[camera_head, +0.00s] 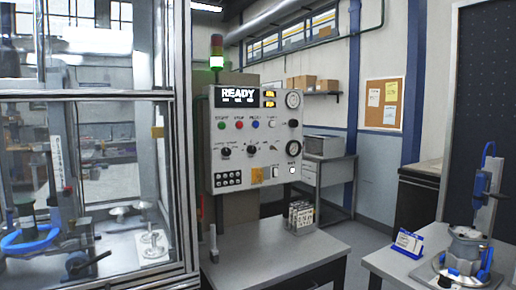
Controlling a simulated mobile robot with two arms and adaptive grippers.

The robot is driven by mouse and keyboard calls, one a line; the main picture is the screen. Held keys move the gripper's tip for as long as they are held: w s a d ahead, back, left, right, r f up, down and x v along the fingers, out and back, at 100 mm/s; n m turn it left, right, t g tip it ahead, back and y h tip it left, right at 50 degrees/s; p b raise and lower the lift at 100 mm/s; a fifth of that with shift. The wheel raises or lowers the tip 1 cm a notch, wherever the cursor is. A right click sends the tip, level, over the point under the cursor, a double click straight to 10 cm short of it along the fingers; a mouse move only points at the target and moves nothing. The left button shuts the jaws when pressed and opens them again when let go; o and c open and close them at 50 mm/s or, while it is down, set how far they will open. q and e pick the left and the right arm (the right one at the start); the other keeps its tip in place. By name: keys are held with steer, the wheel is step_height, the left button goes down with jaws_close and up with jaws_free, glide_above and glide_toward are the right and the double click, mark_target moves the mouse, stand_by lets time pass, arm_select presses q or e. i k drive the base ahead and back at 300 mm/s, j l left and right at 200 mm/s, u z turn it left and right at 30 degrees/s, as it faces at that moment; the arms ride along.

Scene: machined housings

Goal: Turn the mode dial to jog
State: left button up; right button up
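A light grey control panel (240,177) hangs in the middle of the view, with a lit display (238,93) reading READY. Across its middle row sit a black dial on the left (226,154), another black dial near the center (252,151) and a smaller switch to the right (275,147). Their labels are too small to read, so I cannot tell which is the mode dial or where it points. Neither of my grippers shows in the view.
A glass-walled machine enclosure (183,150) stands close on the left. A grey table (255,256) below the panel holds a small rack (300,217) and an upright metal part (214,243). A right-hand table (385,263) carries a blue-clamped fixture (468,250) and a blue sign (408,242).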

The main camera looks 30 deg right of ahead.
mark_target(226, 152)
steer(key=i+l+z, duration=0.1)
steer(key=l, duration=0.35)
steer(key=i+l+z, duration=0.1)
steer(key=i+l, duration=0.2)
steer(key=i+l+z, duration=0.1)
steer(key=i+l, duration=0.15)
steer(key=l, duration=0.25)
